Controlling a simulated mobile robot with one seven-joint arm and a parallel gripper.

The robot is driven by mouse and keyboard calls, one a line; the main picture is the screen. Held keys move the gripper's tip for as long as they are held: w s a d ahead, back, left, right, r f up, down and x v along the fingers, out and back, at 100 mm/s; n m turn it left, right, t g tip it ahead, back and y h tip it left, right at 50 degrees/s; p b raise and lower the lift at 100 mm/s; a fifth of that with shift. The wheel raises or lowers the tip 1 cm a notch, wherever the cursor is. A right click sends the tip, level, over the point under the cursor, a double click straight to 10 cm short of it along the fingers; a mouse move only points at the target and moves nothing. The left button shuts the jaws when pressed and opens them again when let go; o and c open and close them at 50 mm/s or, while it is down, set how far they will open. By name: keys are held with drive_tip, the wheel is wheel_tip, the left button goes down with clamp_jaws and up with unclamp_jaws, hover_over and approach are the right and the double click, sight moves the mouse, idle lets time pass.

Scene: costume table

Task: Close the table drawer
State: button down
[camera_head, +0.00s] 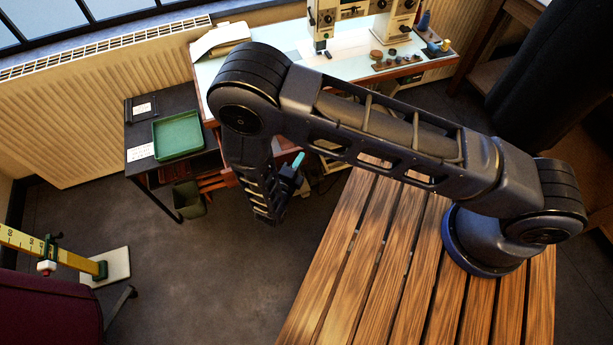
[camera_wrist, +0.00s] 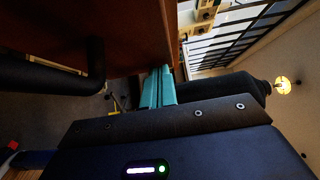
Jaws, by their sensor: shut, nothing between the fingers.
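The work table (camera_head: 270,66) has a pale blue top and reddish-brown wooden sides, and stands against the back wall. My gripper (camera_head: 298,161) is at its front side, below the top, with teal fingertips partly hidden behind my arm. In the wrist view my teal fingers (camera_wrist: 158,88) are together and empty. They are right beside a brown wooden panel (camera_wrist: 125,30); I cannot tell if they touch it. I cannot tell whether this panel is the drawer or the table's side. My arm covers much of the table front, so how far the drawer is open is hidden.
A sewing machine (camera_head: 392,24) and small items stand on the table. A dark side table (camera_head: 140,135) with a green tray (camera_head: 178,136) is to the left, a bin (camera_head: 189,200) below it. A slatted wooden surface (camera_head: 345,265) is under my arm.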

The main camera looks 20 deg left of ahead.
drive_tip(key=w+a, duration=1.4)
drive_tip(key=shift+w+a, duration=0.35)
drive_tip(key=shift+a, duration=0.05)
drive_tip(key=shift+w+a+r, duration=0.1)
drive_tip(key=shift+w+a, duration=0.25)
drive_tip(key=shift+w, duration=0.05)
drive_tip(key=shift+w+a+r, duration=0.1)
drive_tip(key=s+d, duration=0.3)
drive_tip(key=s, duration=1)
drive_tip(key=shift+s+d+f, duration=0.2)
drive_tip(key=shift+s+d, duration=0.05)
drive_tip(key=shift+s, duration=0.05)
